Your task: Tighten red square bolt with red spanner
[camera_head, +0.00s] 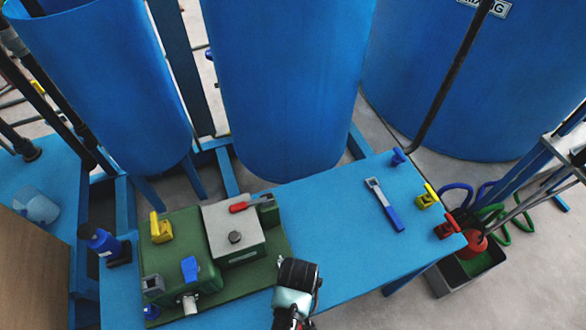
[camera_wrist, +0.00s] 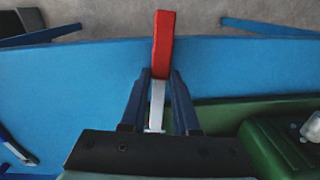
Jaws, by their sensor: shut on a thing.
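In the wrist view, my gripper (camera_wrist: 160,78) is shut on the red spanner (camera_wrist: 163,37). Its pale metal shaft runs between the fingers, and its red handle sticks out beyond the fingertips. In the head view, my gripper (camera_head: 297,273) is over the blue table beside the green base's right edge; the spanner is hidden there by my arm. A red piece (camera_head: 239,207) lies on top of the grey box on the green base. I cannot tell which red part is the square bolt; none is clearly square-headed.
The green base (camera_head: 270,258) carries the grey box (camera_head: 225,215), a yellow part (camera_head: 160,228) and a blue part (camera_head: 189,268). A blue-handled spanner (camera_head: 393,217) lies on the table (camera_head: 335,215). Yellow (camera_head: 427,197) and red (camera_head: 447,228) pieces stand at the right edge. Large blue tanks stand behind.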

